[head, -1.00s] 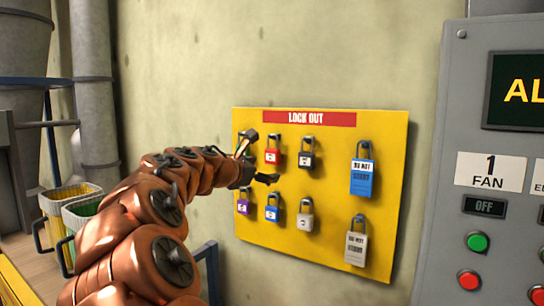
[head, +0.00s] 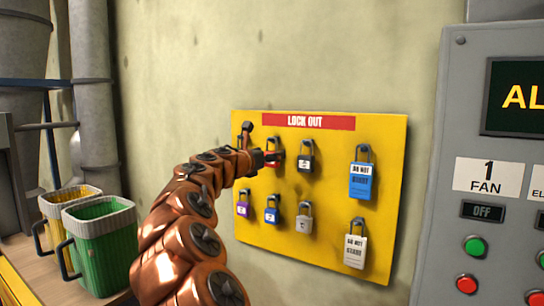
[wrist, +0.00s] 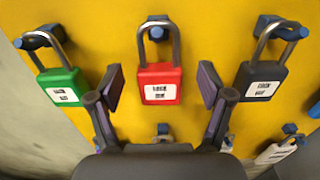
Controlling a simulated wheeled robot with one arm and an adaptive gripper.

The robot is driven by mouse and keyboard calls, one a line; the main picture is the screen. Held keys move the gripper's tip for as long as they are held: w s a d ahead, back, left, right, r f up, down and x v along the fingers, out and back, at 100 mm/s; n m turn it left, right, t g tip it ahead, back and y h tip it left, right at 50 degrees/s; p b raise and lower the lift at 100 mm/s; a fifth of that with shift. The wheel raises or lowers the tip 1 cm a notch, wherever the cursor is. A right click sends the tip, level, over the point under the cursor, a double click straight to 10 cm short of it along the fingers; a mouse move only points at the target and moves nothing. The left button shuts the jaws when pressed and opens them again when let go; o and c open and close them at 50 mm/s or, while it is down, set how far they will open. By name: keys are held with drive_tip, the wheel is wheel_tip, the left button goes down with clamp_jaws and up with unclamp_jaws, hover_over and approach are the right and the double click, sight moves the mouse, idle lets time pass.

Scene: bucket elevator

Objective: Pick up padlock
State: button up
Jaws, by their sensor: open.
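A yellow lock-out board (head: 330,240) on the wall holds several padlocks on pegs. In the wrist view a red padlock (wrist: 159,84) hangs between the open fingers of my gripper (wrist: 160,88), with gaps on both sides. A green padlock (wrist: 62,86) hangs left of it and a black padlock (wrist: 262,82) right of it. In the head view my gripper (head: 262,148) is at the board's upper left and partly covers the red padlock (head: 272,160). The black padlock (head: 305,160) shows there too. The green one is hidden behind my gripper.
Below hang a purple padlock (head: 243,209), a blue one (head: 272,214) and a grey one (head: 304,223). Two tagged locks, blue (head: 363,180) and white (head: 355,250), hang at right. A control panel (head: 450,130) stands right; a green bin (head: 103,250) stands left.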

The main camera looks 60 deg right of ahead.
drive_tip(key=shift+d, duration=1.15)
drive_tip(key=c, duration=1.3)
